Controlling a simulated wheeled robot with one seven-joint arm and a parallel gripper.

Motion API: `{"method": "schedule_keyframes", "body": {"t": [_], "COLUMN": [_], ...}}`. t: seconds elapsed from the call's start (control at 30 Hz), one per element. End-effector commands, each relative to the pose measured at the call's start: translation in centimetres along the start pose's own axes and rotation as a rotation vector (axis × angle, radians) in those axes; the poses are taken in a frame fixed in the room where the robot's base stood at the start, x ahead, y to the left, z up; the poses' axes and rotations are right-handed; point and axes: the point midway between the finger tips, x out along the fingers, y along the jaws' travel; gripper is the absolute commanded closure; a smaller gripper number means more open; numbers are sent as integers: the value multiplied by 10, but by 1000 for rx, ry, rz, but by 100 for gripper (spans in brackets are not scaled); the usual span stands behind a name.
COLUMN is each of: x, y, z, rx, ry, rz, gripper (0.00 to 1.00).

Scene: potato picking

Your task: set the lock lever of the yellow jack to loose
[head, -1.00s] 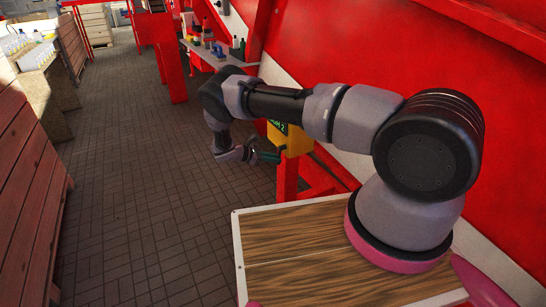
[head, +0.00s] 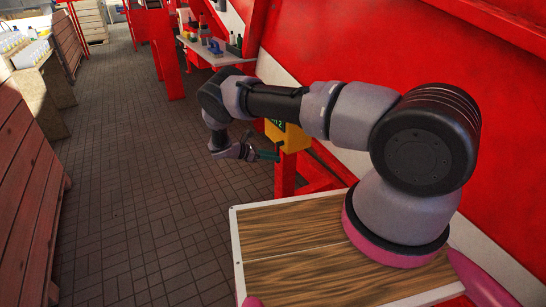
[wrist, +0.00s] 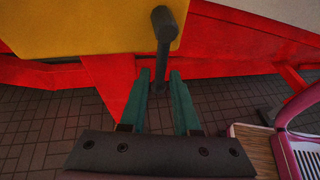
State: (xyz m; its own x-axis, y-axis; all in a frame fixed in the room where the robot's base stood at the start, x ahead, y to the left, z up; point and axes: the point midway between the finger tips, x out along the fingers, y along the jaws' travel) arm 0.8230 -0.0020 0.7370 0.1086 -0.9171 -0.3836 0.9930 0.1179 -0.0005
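The yellow jack (head: 294,138) is a box on a red post, left of my arm in the head view. Its yellow face (wrist: 80,28) fills the upper left of the wrist view. The dark lock lever (wrist: 163,50) hangs down from a round knob at the lower right of that face. My gripper (wrist: 159,75) has two green fingers, apart. The lever's lower end appears between the fingertips; I cannot tell whether either finger touches it. In the head view my gripper (head: 266,155) is beside the jack, and the lever is too small to make out.
A red frame and wall (head: 345,60) run along the right, close behind the jack. A shelf (head: 213,52) with bottles and tools stands farther back. Wooden crates (head: 25,170) line the left. The tiled floor (head: 150,190) between is clear.

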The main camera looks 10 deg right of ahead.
Motion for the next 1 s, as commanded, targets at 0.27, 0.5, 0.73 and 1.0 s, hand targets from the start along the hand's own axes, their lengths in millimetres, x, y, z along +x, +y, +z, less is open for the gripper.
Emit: {"method": "schedule_keyframes", "body": {"t": [0.27, 0.5, 0.73, 1.0], "x": [0, -17, -63, -102], "y": [0, 1, 1, 0], "z": [0, 0, 0, 0], "rx": [0, 0, 0, 0], "ry": [-1, 0, 1, 0], "rz": [0, 3, 3, 2], "gripper": [54, 54, 54, 54]}}
